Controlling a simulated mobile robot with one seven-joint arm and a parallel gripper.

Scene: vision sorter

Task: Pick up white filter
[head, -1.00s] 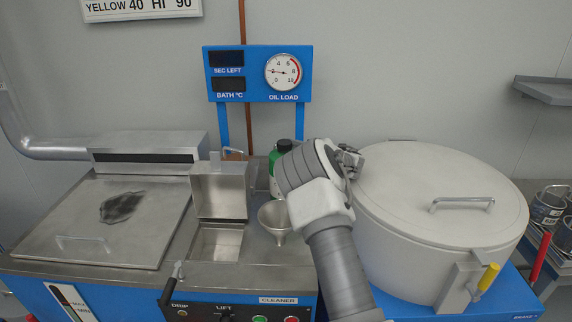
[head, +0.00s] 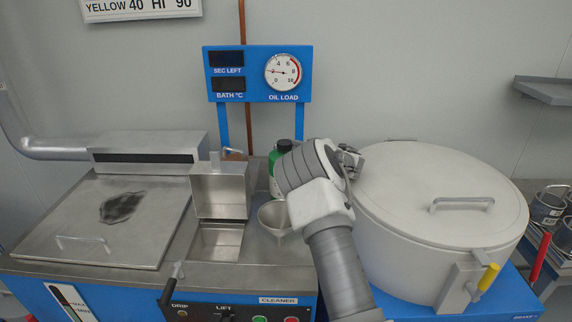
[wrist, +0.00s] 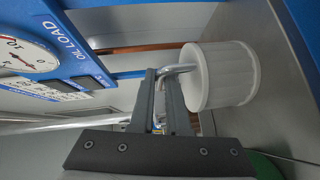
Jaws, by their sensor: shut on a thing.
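The white filter (wrist: 222,76) shows in the wrist view as a ribbed white cylinder lying sideways in the picture. A bent metal rod (wrist: 182,69) runs from its end face to between the fingers of my gripper (wrist: 160,78). The gripper is shut on this rod, and the cylinder is just beyond the fingertips. In the head view my wrist hides the fingertips, and I cannot make out the filter there.
A green bottle (head: 280,149) stands left of my wrist, with a metal funnel (head: 272,216) in front. An open metal box (head: 220,190) is further left. A large round white lid (head: 425,190) is close on the right. The blue gauge panel (head: 257,74) rises behind.

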